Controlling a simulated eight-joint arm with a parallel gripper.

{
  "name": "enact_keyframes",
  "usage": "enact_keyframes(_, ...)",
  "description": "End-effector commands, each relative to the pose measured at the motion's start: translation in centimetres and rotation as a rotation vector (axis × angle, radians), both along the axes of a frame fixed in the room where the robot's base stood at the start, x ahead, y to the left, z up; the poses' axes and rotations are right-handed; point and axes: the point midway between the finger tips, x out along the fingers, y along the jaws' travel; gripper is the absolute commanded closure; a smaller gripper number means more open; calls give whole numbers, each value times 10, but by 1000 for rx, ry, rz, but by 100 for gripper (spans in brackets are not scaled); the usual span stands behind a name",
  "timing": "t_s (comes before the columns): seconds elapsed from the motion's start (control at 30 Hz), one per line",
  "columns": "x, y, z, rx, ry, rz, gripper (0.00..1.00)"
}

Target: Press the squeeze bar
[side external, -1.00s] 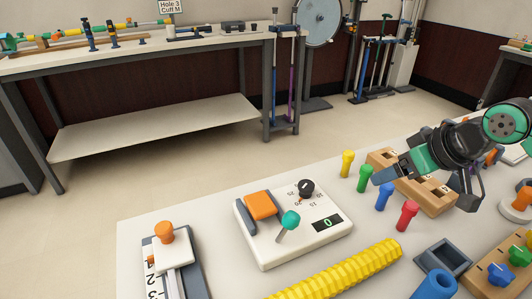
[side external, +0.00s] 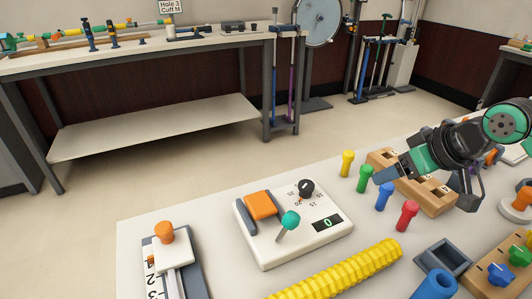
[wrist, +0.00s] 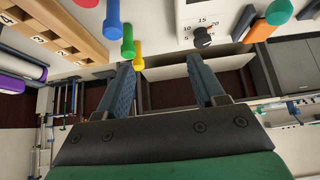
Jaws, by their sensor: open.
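A white device (side external: 265,245) stands on the near table, with an orange pad (side external: 260,205) beside a dark blue-grey bar (side external: 244,218), a black dial knob, a teal-knobbed lever (side external: 290,221) and a display reading 0. I cannot tell for certain which part is the squeeze bar. My gripper (side external: 424,186) is open and empty, to the right of the device and apart from it. In the wrist view my gripper's two fingers (wrist: 160,64) are spread with nothing between them. The device's black knob (wrist: 202,37) and orange pad (wrist: 258,30) show at the top right there.
Yellow (side external: 347,163), green, blue and red (side external: 406,215) pegs stand between device and gripper, near a wooden block (side external: 437,198). A ribbed yellow roll (side external: 340,272) lies in front. An orange-knobbed slider (side external: 166,250) is at left. A bench stands behind, across open floor.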

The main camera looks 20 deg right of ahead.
Motion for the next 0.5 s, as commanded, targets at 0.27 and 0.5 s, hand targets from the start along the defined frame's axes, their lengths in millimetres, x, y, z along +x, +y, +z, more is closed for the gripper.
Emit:
enact_keyframes(0.27, 17, 14, 21, 24, 66, 12, 100)
enact_keyframes(0.5, 55, 49, 56, 57, 216, 25, 100)
